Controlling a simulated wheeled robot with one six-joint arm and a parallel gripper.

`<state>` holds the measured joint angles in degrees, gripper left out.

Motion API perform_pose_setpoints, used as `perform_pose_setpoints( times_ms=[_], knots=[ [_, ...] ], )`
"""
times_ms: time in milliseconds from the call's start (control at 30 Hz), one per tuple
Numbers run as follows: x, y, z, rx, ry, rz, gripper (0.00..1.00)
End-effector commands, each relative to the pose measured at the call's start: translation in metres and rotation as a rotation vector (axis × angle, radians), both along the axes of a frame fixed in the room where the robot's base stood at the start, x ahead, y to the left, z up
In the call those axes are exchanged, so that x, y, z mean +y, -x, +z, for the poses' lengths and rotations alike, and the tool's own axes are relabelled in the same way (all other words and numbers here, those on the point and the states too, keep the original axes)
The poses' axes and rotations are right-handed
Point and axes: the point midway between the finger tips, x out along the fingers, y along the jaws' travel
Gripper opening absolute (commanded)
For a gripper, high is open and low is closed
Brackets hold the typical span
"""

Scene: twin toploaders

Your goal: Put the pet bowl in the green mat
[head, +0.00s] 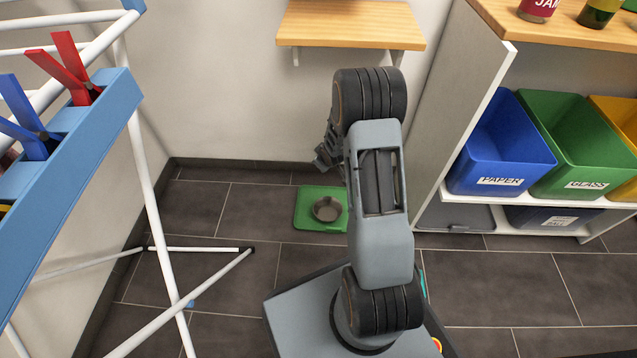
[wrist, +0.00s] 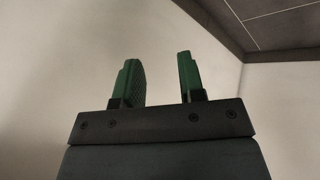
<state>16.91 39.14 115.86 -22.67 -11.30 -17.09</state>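The green mat (head: 305,222) lies on the dark tiled floor near the back wall, in the middle of the head view. The grey pet bowl (head: 327,209) sits on the mat, towards its right side. My arm hides the mat's right edge. My gripper (head: 322,160) is raised above the floor, up and beside the mat in the picture. In the wrist view my gripper (wrist: 160,80) shows two green fingers standing apart with nothing between them. Neither the bowl nor the mat shows in the wrist view.
A white drying rack (head: 160,200) with a blue peg tray (head: 80,140) stands at the left. A wooden wall shelf (head: 350,25) is above. A shelving unit at right holds a blue paper bin (head: 500,150) and a green glass bin (head: 580,145). The floor left of the mat is clear.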

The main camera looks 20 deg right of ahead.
Motion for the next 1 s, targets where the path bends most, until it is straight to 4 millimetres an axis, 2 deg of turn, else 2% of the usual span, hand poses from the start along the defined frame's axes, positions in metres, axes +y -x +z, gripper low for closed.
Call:
perform_pose_setpoints(
  times_ms=[33,100,167,200,300,400,600,700,833,1000],
  knots=[
    [0.009,0.006,0.034,0.012,-0.002,-0.032,0.36],
    [0.022,0.022,0.072,0.049,-0.018,-0.089,0.36],
    [0.034,0.039,0.101,0.08,-0.039,-0.135,0.36],
    [0.043,0.053,0.12,0.101,-0.055,-0.165,0.36],
    [0.066,0.091,0.158,0.153,-0.1,-0.231,0.36],
    [0.087,0.131,0.185,0.204,-0.148,-0.284,0.36],
    [0.117,0.198,0.214,0.291,-0.227,-0.345,0.36],
    [0.125,0.219,0.22,0.322,-0.253,-0.36,0.36],
    [0.132,0.235,0.224,0.346,-0.27,-0.369,0.36],
    [0.134,0.24,0.225,0.355,-0.276,-0.373,0.36]
  ],
)
